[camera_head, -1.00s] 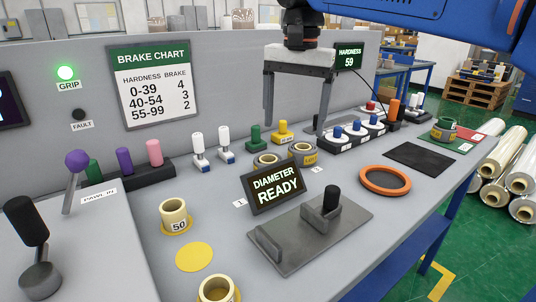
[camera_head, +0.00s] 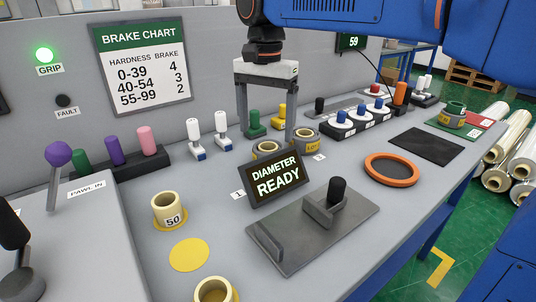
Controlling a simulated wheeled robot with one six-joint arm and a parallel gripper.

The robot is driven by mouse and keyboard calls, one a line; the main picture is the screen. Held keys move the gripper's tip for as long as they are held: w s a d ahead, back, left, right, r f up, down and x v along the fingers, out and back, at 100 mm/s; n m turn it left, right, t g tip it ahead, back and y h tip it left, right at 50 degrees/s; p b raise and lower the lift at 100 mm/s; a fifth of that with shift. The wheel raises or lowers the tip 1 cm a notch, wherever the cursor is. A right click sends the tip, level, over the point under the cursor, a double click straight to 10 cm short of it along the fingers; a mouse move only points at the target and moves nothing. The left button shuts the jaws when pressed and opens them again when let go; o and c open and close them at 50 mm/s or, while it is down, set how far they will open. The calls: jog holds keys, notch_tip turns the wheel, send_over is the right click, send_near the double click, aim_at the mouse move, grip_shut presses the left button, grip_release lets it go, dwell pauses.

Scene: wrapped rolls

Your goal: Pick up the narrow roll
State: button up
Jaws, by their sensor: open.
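Two short tan rolls with dark grey wrapping, a left one (camera_head: 267,150) and a right one (camera_head: 306,148), stand side by side behind the "DIAMETER READY" display, which hides part of them. I cannot tell which roll is the narrow one. A cream roll marked 50 (camera_head: 168,211) stands on the left of the bench, and another cream roll (camera_head: 215,291) is cut by the bottom edge. My gripper (camera_head: 267,136) is open, its fingers pointing down around the area of the two tan rolls. Its right finger overlaps the gap between them; contact cannot be told.
The display (camera_head: 277,180) stands in front of the tan rolls, with a grey fixture plate (camera_head: 312,228) nearer. Green (camera_head: 254,125) and white (camera_head: 221,133) knobbed blocks stand behind. An orange ring (camera_head: 391,169) and black mat (camera_head: 419,148) lie right. A green-topped roll (camera_head: 452,115) is farther right.

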aim_at(268, 147)
notch_tip(268, 147, down, 2)
jog(key=f, duration=0.3)
jog(key=shift+w+d+f, duration=0.3)
jog(key=shift+w+f, duration=0.1)
jog(key=shift+f, duration=0.65)
jog(key=shift+c, duration=0.3)
jog(key=c, duration=1.2)
jog(key=shift+c, duration=0.2)
jog(key=shift+r, duration=0.15)
